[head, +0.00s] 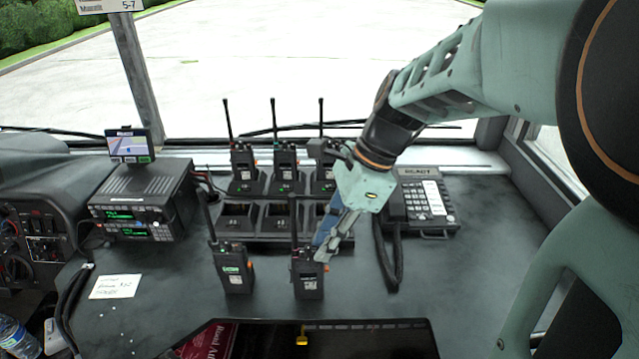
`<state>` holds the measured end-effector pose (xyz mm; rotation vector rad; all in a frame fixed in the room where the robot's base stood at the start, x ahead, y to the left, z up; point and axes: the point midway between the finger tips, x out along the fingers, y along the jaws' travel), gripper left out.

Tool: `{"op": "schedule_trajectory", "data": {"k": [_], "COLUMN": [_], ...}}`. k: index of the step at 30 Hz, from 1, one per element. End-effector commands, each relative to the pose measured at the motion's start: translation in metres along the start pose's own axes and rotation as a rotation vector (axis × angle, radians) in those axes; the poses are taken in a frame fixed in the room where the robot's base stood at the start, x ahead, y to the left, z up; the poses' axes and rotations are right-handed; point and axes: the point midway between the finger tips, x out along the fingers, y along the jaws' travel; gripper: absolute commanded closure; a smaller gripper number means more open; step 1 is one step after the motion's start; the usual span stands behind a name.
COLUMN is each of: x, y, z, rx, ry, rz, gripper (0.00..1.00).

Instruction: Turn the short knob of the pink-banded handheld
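Two handheld radios stand upright on the dark dash in front of the charger. The left handheld (232,270) has a green-lit screen and a long antenna. The right handheld (308,280) has a dark face, a tall antenna and a small orange spot at its right edge. I cannot make out a pink band on either. My gripper (322,256) points down at the top right of the right handheld, beside its antenna. The fingertips look at or very near its top, where they hide any short knob. Contact and the gap between the fingers are unclear.
A charger rack (273,214) behind holds several upright radios in its back row. A desk phone (424,205) with a coiled cord stands right. A radio console (140,205) and paper note (116,287) lie left. A dark tray (400,343) fills the front edge.

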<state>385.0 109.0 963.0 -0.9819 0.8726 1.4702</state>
Motion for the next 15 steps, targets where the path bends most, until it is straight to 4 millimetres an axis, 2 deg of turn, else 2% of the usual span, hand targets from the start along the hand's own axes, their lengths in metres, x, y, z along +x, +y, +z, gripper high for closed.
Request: {"op": "schedule_trajectory", "data": {"k": [1, 4, 15], "x": [-0.0002, -0.0002, -0.0033], "y": [0.0000, -0.0001, -0.0007], "z": [-0.0001, -0.0001, 0.0013], "rx": [0.000, 0.000, -0.046], "ry": [0.000, 0.000, 0.000], "rz": [0.000, 0.000, 0.020], "gripper": [0.89, 1.00, 1.00]}}
